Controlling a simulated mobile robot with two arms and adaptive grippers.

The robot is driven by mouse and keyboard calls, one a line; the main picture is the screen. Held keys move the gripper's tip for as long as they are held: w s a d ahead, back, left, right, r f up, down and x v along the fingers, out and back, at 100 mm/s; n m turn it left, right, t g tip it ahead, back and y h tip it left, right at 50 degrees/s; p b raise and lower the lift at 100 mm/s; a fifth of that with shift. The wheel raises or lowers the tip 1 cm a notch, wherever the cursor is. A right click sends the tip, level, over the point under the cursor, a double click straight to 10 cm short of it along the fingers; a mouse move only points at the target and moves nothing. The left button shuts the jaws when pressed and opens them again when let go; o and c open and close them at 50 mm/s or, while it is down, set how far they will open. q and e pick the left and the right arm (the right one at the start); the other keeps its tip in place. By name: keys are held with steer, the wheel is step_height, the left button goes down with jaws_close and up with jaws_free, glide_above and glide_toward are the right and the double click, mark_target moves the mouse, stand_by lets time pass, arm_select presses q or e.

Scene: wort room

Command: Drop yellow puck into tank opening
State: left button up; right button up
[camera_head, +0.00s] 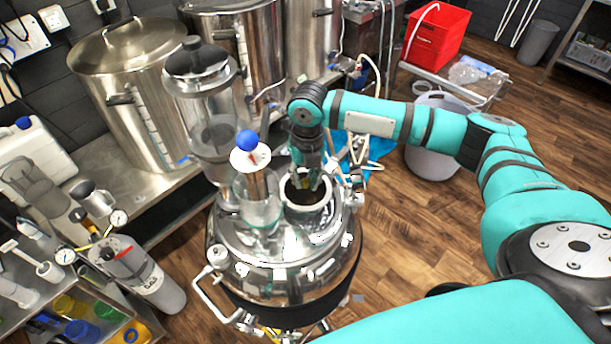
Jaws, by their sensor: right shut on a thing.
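The steel tank (290,262) stands upright in the middle of the head view. Its round opening (322,214) has a pale rim and a dark inside, on the right part of the lid. My right gripper (312,180) points down over the opening, with its fingertips at about the far part of the rim. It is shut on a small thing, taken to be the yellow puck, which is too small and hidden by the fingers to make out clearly. I cannot tell how far the fingertips are above the rim. My left gripper is not in view.
A glass cylinder (262,212) with a blue ball (247,140) above it stands on the lid, left of the opening. Large steel kettles (135,95) line the back. A cluttered shelf (25,320) is at lower left. A white bucket (432,160) stands right of the tank.

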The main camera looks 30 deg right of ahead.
steer(key=o, duration=0.8)
steer(key=shift+c, duration=0.2)
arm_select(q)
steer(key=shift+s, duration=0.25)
arm_select(e)
step_height(320, 180, up, 12)
steer(key=shift+d, duration=0.15)
steer(key=shift+s+f, duration=0.1)
